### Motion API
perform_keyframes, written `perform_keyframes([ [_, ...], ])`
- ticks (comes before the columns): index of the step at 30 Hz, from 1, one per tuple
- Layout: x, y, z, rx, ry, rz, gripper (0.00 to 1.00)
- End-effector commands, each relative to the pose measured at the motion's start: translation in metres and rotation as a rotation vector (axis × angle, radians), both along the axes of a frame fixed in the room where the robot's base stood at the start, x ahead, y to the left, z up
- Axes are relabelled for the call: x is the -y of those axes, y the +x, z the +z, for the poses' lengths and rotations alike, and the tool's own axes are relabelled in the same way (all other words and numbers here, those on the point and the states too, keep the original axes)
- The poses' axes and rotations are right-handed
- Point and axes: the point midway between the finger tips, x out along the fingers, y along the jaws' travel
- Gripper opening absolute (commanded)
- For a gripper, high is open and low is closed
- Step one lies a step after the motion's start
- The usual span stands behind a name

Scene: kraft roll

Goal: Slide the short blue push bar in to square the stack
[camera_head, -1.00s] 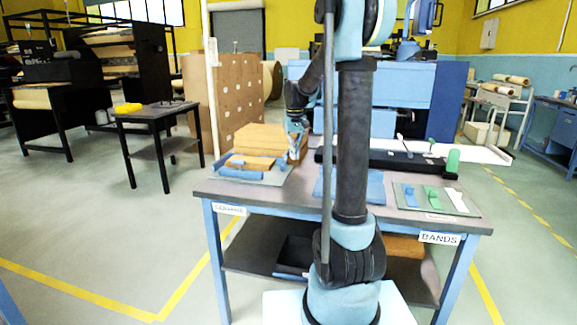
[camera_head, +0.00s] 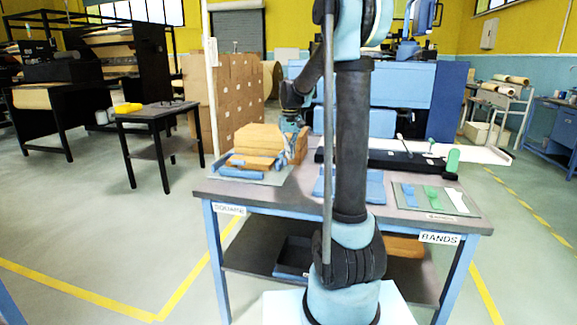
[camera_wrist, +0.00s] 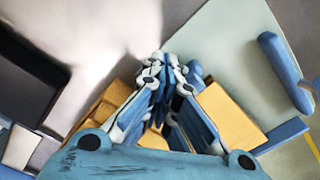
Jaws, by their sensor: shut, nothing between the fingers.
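The stack of brown kraft pieces (camera_head: 258,137) stands on a grey board (camera_head: 270,181) at the table's left end; it also shows in the wrist view (camera_wrist: 232,112). A rounded blue bar (camera_head: 240,173) lies along the board's front, clear of my fingers in the wrist view (camera_wrist: 280,68). A flat blue bar (camera_wrist: 281,137) lies by the stack. A blue piece (camera_wrist: 195,73) shows beside my fingertips, mostly hidden; I cannot tell whether it is the short push bar or whether they touch. My gripper (camera_head: 280,164) is shut and empty, low by the stack's right side, and fills the middle wrist view (camera_wrist: 165,63).
A blue mat (camera_head: 376,188) lies mid-table. A board with blue, green and white bands (camera_head: 434,197) is at the right. A long black device (camera_head: 395,160) with a green knob (camera_head: 452,160) stands behind. My arm hides part of the table.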

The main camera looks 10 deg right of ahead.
Motion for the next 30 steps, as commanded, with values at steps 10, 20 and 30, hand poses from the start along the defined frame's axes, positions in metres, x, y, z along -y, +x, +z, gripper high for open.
perform_keyframes([
  [10, -0.014, 0.005, 0.0, 0.0, 0.0, 0.0, 0.0],
  [20, -0.026, 0.009, 0.0, 0.0, 0.0, 0.0, 0.0],
  [30, -0.039, 0.014, 0.0, 0.0, 0.0, 0.001, 0.0],
])
